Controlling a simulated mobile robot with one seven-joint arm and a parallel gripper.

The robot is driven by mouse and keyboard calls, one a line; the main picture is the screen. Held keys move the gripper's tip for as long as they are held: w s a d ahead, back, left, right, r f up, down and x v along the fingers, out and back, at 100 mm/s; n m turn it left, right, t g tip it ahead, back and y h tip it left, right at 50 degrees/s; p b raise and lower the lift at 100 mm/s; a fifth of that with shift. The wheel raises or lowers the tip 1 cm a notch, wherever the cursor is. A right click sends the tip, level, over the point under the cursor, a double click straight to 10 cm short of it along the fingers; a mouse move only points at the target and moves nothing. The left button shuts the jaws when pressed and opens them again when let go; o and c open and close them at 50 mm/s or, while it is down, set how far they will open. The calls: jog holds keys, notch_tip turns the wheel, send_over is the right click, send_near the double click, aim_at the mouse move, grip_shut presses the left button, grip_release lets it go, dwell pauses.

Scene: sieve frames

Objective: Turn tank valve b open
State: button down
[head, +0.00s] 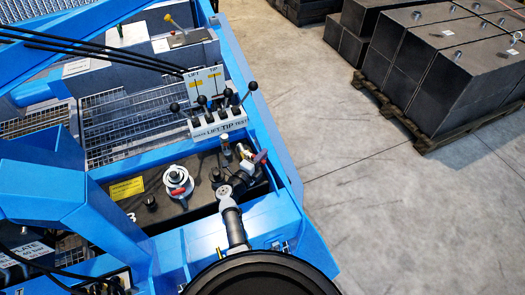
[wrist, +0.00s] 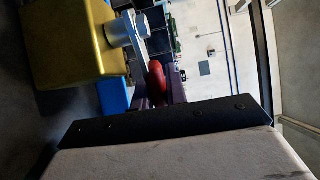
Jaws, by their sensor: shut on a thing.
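A valve lever with a red grip (head: 261,156) sits at the right side of the dark tank in the head view. In the wrist view its red grip (wrist: 156,80) shows at the end of a grey lever, by a brass-yellow valve body (wrist: 62,40) with a silver stem (wrist: 122,32). My gripper (head: 252,164) is at this lever and shut on it; the fingertips are small and partly hidden. I cannot read a letter on this valve or tell how far the lever is turned.
A lever block (head: 218,122) with black knobs stands just behind the valve. A white cap with a red part (head: 177,182) is on the tank to the left. Blue frame beams (head: 275,150) border the tank.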

jog(key=shift+s+a+m+g+h+b, duration=0.25)
jog(key=shift+s+m+g+h+b, duration=0.15)
jog(key=shift+m+g+h, duration=0.5)
jog(key=c, duration=1.4)
grip_release()
jog(key=shift+s, duration=0.1)
